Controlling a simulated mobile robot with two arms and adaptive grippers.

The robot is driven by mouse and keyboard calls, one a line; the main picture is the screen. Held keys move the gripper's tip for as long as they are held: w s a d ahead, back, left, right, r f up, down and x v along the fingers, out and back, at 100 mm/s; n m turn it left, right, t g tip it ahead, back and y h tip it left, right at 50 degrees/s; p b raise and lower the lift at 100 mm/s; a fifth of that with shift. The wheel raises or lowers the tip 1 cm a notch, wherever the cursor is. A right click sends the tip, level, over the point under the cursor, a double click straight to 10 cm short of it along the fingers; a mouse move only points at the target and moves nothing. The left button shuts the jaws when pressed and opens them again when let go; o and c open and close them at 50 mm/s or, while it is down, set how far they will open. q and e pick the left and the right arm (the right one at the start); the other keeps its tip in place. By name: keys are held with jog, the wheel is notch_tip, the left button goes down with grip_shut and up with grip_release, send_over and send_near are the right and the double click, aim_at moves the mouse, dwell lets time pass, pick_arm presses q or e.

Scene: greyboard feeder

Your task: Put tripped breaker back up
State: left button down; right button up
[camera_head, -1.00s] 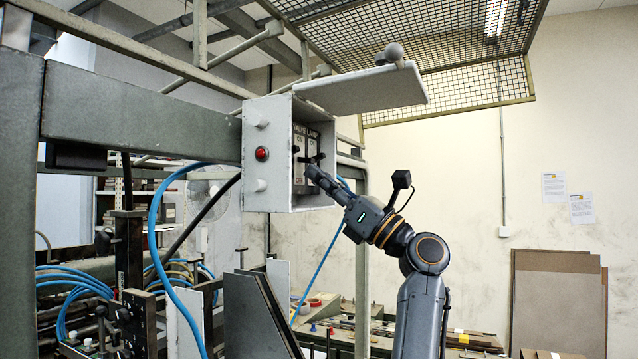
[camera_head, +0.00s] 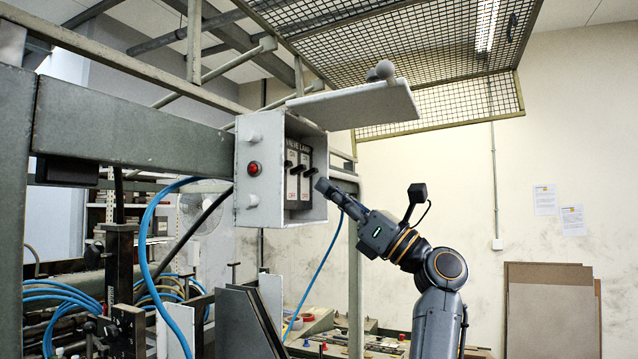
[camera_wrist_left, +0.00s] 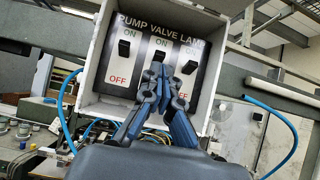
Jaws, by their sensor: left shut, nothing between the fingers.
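The white breaker box (camera_head: 246,200) stands open on the machine frame. Inside is a panel with three black levers, labelled PUMP, VALVE and LAMP in the left wrist view. The pump lever (camera_wrist_left: 124,47), valve lever (camera_wrist_left: 158,57) and lamp lever (camera_wrist_left: 190,67) all sit just under their green ON marks, above the red OFF marks. My left gripper (camera_head: 322,185) is shut and empty, at the right edge of the box opening, apart from the levers. In the left wrist view its fingers (camera_wrist_left: 161,72) overlap the valve column and hide its lower part. My right gripper is not in view.
The box's raised lid (camera_head: 355,106) hangs above the opening. A red lamp (camera_head: 254,168) is on the box's side. A blue hose (camera_head: 150,250) runs down the left. A wire mesh guard (camera_head: 400,50) is overhead. Free space lies right of my left arm.

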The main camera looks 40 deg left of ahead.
pick_arm(q)
jog(key=v, duration=0.9)
jog(key=shift+r, duration=0.1)
